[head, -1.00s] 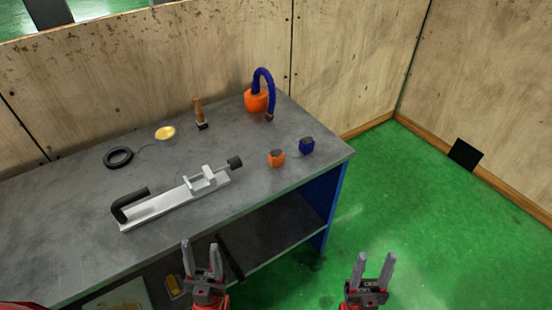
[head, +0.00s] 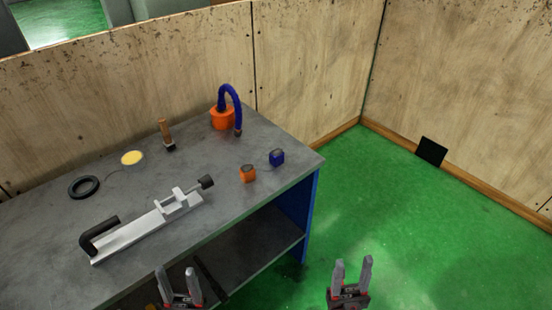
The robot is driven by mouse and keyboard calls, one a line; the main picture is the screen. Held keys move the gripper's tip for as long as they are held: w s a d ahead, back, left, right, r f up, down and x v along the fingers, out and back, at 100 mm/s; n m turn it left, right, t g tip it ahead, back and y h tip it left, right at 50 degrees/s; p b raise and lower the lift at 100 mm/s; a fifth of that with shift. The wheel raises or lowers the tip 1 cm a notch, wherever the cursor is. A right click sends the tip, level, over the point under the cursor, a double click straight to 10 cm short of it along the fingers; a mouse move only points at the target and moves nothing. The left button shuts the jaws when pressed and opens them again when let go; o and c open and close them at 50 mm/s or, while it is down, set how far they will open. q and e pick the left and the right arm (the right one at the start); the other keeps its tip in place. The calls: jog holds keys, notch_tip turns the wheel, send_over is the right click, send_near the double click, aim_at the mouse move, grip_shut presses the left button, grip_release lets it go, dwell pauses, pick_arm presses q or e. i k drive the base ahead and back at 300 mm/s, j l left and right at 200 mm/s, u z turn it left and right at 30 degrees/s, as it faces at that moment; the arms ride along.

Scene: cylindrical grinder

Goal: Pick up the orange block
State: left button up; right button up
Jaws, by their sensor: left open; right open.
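The orange block (head: 248,173) is small with a dark top. It sits on the grey workbench (head: 215,225) near its right end, just left of a similar blue block (head: 276,157). My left gripper (head: 176,272) is open and empty, low in the head view in front of the bench edge, below and left of the orange block. My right gripper (head: 352,266) is open and empty over the green floor, below and right of the block. Neither gripper touches anything.
A grey vise (head: 150,225) with a black handle lies left of the block. Behind stand an orange pot with a blue hose (head: 222,118), a wooden-handled tool (head: 166,133), a yellow disc (head: 132,158) and a black ring (head: 84,187).

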aim_at(247, 172)
jog(key=i+l, duration=0.25)
jog(key=l, duration=0.15)
jog(key=i+l, duration=0.2)
jog(key=l, duration=0.15)
jog(key=i+l, duration=0.25)
jog(key=l, duration=0.15)
